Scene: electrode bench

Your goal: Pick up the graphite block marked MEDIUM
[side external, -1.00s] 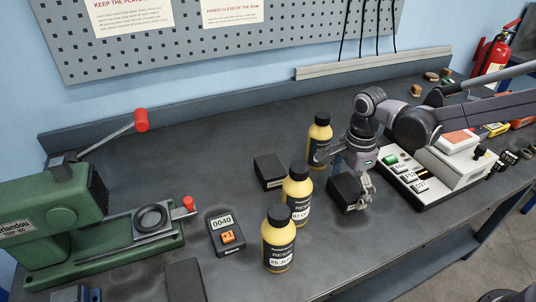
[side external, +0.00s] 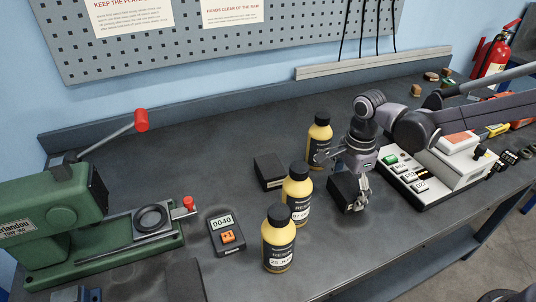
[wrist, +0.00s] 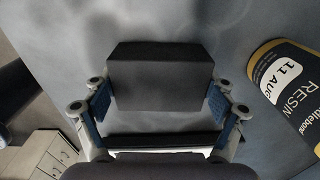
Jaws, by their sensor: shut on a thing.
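A dark graphite block (side external: 343,190) is at the bench's middle right, beneath my wrist. My gripper (side external: 351,187) is shut on it. In the wrist view the block (wrist: 160,80) sits between the blue finger pads, roughly level. No marking can be read on it. I cannot tell whether it rests on the bench or is slightly raised. A second dark block (side external: 270,171) lies behind the bottles, and a third (side external: 184,279) lies at the front edge of the picture. Their markings cannot be read either.
Yellow resin bottles stand left of my gripper: a near one (side external: 279,240), a middle one (side external: 297,192) and a far one (side external: 319,140). A control box (side external: 416,178) is close on the right.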

